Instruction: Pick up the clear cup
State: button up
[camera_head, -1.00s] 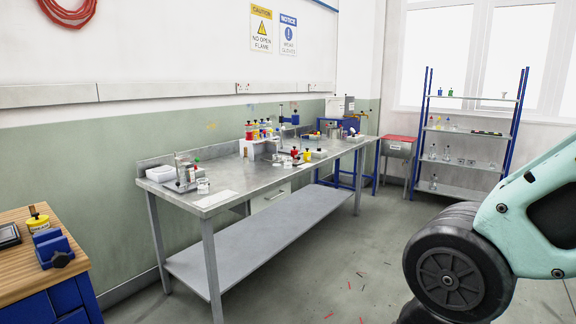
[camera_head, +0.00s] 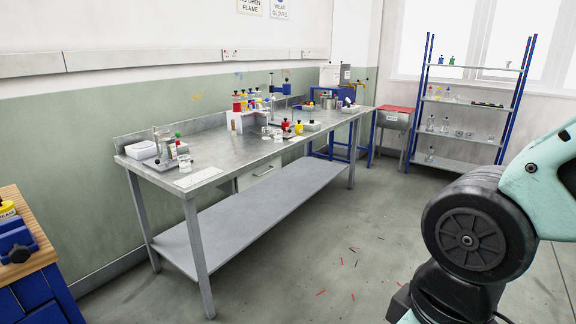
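Several small clear glass vessels stand on the long steel table (camera_head: 222,160). One clear vessel (camera_head: 186,162) is near the table's left front corner, beside a tray of small items. Another clear vessel (camera_head: 277,135) stands near the middle, left of the red and yellow bottles. They are too small to tell which is the clear cup. My arm shows at the right edge, well apart from the table. My gripper is out of view.
A wooden-topped blue bench (camera_head: 30,262) with a blue vise (camera_head: 17,243) is at the left. A blue-framed shelf (camera_head: 462,132) with glassware stands at the back right. The floor (camera_head: 345,240) before the table is open, with scattered red and dark bits.

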aim_at(278, 134)
jog(key=i+l+z, duration=0.15)
jog(key=i, duration=0.8)
jog(key=i+l+z, duration=0.15)
jog(key=i, duration=0.8)
jog(key=i+l+u, duration=0.2)
jog(key=i+u, duration=0.3)
jog(key=i, duration=0.15)
jog(key=i+l+u, duration=1)
jog(key=i+l, duration=0.05)
jog(key=i, duration=0.05)
